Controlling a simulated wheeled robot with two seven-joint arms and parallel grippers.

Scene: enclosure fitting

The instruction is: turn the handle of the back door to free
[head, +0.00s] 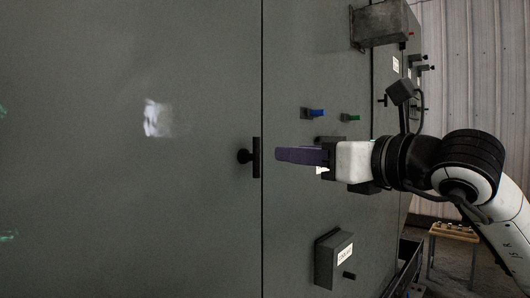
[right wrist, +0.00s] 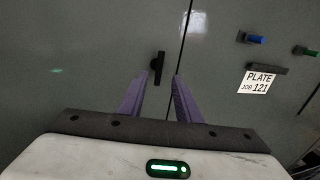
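The black handle (head: 256,158) sits on the grey door (head: 190,220), just left of the seam. Its bar stands upright, along the seam, on a round black base. In the right wrist view the handle (right wrist: 157,68) lies ahead of the fingertips, in line with the gap between them. My right gripper (head: 277,154) has purple fingers and is just right of the handle in the head view. In the right wrist view the right gripper (right wrist: 159,77) is open and empty, apart from the handle. My left gripper is not in view.
Right of the seam are a blue lever (head: 315,113), a green lever (head: 350,117) and a grey box (head: 333,258) with a small black knob. A larger grey box (head: 380,23) is at the top. A plate label (right wrist: 258,82) shows right of the fingers.

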